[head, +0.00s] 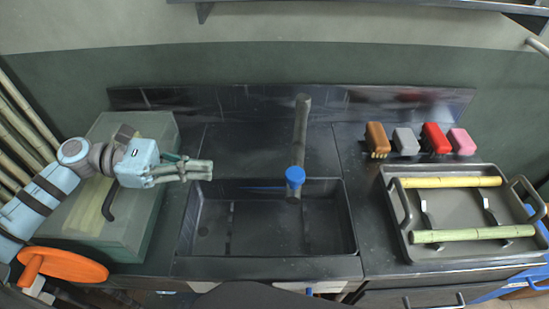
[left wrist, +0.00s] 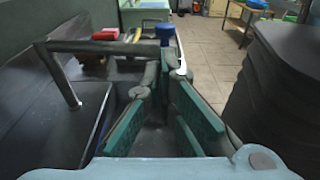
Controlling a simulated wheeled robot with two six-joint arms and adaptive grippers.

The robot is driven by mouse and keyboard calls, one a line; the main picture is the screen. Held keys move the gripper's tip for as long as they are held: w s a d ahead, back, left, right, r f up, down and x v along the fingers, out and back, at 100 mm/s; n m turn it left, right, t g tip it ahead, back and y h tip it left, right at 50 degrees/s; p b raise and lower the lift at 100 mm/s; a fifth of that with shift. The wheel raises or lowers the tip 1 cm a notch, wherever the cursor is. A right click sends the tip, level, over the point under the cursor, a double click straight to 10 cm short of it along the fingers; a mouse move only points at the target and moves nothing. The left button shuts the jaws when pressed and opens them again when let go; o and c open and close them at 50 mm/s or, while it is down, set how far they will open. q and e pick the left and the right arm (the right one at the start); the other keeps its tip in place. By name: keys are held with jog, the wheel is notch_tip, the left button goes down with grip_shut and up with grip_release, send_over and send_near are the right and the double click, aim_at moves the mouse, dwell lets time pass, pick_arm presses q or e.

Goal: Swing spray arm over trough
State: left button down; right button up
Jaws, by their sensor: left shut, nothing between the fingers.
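The spray arm (head: 302,130) is a dark grey pipe with a blue end piece (head: 295,175). It runs forward from the back of the counter, and its blue end is over the rear part of the black trough (head: 225,225), right of centre. In the left wrist view the spray arm (left wrist: 95,47) crosses ahead, with the blue piece (left wrist: 165,32) at its far end. My left gripper (head: 211,169) is shut and empty, at the trough's rear left corner, left of the spray arm and apart from it. My right gripper is not in view.
A greenish box (head: 150,220) stands left of the trough, under my left arm. A grey tray (head: 460,255) with two cane pieces is at the right. Brown, grey, red and pink blocks (head: 435,138) stand behind it. The trough looks empty.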

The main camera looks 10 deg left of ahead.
pick_arm(q)
send_near(286, 177)
jog(key=p+x, duration=0.3)
jog(key=x, duration=0.3)
jog(key=shift+w+d+f, duration=0.1)
jog(key=shift+w+d, duration=0.05)
jog(key=shift+d, duration=0.3)
jog(key=shift+f, duration=0.1)
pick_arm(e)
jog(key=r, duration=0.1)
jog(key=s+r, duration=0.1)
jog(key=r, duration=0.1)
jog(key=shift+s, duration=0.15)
